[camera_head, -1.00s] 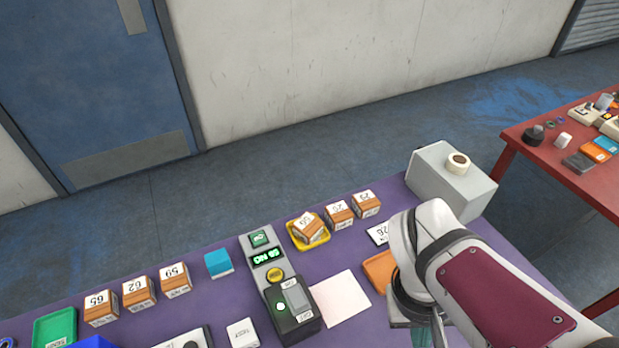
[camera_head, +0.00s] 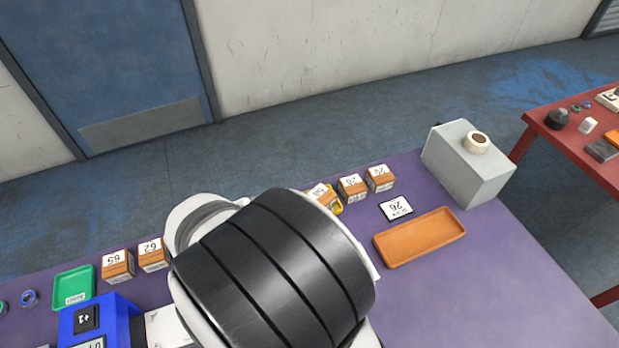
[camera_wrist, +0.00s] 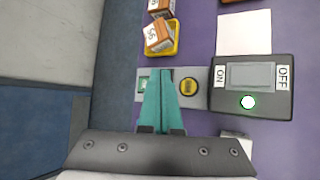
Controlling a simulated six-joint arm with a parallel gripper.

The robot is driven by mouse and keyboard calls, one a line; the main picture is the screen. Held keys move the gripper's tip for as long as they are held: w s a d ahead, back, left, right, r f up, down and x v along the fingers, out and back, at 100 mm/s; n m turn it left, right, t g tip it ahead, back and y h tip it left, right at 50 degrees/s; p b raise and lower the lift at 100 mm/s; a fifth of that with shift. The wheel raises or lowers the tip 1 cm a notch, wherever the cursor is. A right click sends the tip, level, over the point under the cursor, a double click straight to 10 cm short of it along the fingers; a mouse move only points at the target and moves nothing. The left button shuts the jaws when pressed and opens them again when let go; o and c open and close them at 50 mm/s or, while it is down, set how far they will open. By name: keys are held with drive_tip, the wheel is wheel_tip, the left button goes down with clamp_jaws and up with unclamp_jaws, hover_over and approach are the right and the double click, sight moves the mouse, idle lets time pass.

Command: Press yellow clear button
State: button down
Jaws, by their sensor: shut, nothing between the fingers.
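The yellow clear button (camera_wrist: 189,87) is round with dark lettering and sits on a grey panel (camera_wrist: 172,74) in the wrist view. My gripper (camera_wrist: 159,74) has two teal fingers closed together with nothing between them. Its tips are over the panel, just left of the yellow button in that view, and the display of the panel is hidden behind them. I cannot tell whether the tips touch the panel. A green key (camera_wrist: 143,84) shows at the panel's left end. In the head view my arm hides the button, the panel and my gripper.
A black box with an ON/OFF switch and a lit green lamp (camera_wrist: 248,102) adjoins the panel. A yellow tray (camera_wrist: 176,40) with a box is close by. The head view shows an orange tray (camera_head: 420,238), a grey block (camera_head: 467,180) and a blue device (camera_head: 92,318).

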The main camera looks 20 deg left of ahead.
drive_tip(key=shift+f, duration=4.4)
drive_tip(key=shift+f, duration=0.4)
drive_tip(key=shift+f, duration=0.45)
drive_tip(key=shift+d+r, duration=0.1)
drive_tip(key=shift+r, duration=0.8)
